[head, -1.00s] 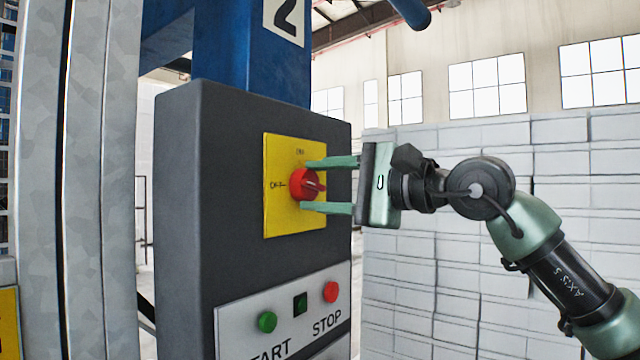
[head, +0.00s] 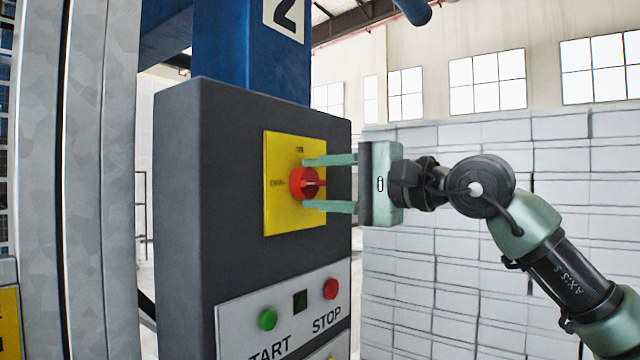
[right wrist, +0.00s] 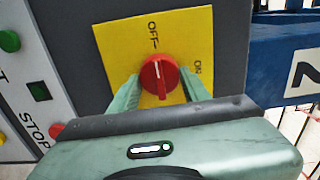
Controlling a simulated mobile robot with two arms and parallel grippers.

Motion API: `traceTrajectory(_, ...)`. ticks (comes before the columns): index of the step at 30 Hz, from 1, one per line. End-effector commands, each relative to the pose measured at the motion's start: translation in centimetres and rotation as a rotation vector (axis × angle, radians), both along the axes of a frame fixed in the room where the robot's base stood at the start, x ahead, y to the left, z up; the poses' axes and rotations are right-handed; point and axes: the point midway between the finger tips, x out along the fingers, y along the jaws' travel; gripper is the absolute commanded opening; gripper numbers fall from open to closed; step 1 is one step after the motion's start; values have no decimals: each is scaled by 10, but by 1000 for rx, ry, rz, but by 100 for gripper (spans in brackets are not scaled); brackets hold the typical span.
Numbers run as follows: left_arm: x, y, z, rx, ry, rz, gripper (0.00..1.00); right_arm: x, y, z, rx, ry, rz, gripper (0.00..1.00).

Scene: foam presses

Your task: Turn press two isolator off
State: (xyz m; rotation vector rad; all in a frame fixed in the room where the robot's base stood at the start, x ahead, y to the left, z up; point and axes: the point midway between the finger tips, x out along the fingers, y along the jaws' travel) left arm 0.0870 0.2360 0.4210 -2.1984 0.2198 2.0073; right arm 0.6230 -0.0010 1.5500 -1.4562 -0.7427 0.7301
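The press two isolator is a red rotary knob (head: 300,184) on a yellow plate (head: 281,215), on the dark grey box (head: 200,230). The plate reads ON at the top and OFF at the left in the head view. In the right wrist view the knob (right wrist: 160,79) has its pale line upright, in line with the OFF mark at the top. My right gripper (head: 304,184) is at the plate, its green fingers apart, one above and one below the knob. I see no clear finger contact on the knob. My left gripper is not in view.
Below the isolator a white panel (head: 235,325) carries a green START button (head: 267,319) and a red STOP button (head: 331,289). A blue column (head: 255,60) marked 2 rises behind the box. Stacked white blocks (head: 450,260) stand behind my right arm.

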Motion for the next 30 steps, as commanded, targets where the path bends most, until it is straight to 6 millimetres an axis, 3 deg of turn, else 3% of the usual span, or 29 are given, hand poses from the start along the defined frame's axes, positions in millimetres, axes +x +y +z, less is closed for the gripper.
traceTrajectory(1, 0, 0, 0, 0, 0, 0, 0, 0, 0, -1, -2, 0, 1, 58)
traceTrajectory(2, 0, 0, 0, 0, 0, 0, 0, 0, 0, -1, -2, 0, 1, 66)
traceTrajectory(3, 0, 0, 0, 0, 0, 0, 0, 0, 0, -1, -2, 0, 1, 68)
traceTrajectory(14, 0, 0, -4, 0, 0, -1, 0, -3, -4, -2, -1, 1, -1, 68)
traceTrajectory(24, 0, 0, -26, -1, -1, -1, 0, -35, -48, -3, -1, -2, -2, 68)
traceTrajectory(30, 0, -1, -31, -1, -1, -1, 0, -45, -62, -2, -2, 0, 0, 68)
